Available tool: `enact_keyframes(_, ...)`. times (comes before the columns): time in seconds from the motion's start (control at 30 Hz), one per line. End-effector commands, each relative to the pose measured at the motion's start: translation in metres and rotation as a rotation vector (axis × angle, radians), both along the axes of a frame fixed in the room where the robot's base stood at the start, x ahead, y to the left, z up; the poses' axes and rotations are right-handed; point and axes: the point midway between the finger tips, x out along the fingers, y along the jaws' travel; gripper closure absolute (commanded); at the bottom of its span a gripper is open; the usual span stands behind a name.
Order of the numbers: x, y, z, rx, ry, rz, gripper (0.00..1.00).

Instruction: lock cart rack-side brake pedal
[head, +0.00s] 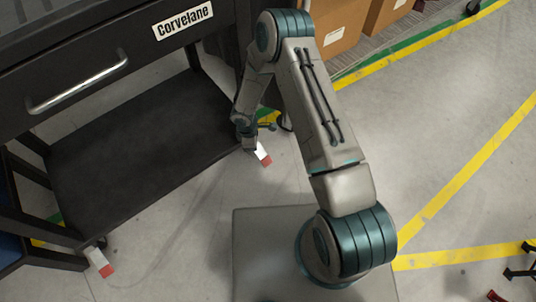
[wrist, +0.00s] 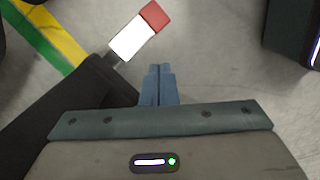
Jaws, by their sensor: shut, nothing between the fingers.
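The black cart (head: 140,135) has two brake pedals, each white with a red tip. The rack-side pedal (head: 263,154) sticks out from the cart's lower right corner, beside my gripper (head: 248,132) in the head view. In the wrist view this pedal (wrist: 132,36) lies ahead and slightly left of my shut, empty blue fingertips (wrist: 160,68), with a visible gap in the picture. I cannot judge their height difference. The other pedal (head: 100,262) is at the cart's near left corner. My arm hides part of the cart's right end.
A rack with cardboard boxes (head: 335,22) stands behind my arm. Yellow floor lines (head: 460,185) cross the open grey floor at right. In the wrist view, a dark cart part (wrist: 85,105) lies left of the fingers. A green and yellow floor strip (wrist: 42,38) runs at upper left.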

Motion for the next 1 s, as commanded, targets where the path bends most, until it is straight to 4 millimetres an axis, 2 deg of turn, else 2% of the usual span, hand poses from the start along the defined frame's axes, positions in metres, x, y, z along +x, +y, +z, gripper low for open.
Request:
enact_keyframes(0.03,0.000,0.001,0.014,0.000,-0.001,0.000,1.00)
enact_keyframes(0.1,0.000,0.002,0.024,0.000,-0.001,-0.001,1.00)
enact_keyframes(0.3,0.000,0.004,0.038,0.000,0.000,0.000,1.00)
enact_keyframes(1.0,0.000,0.004,0.039,0.000,0.000,0.000,1.00)
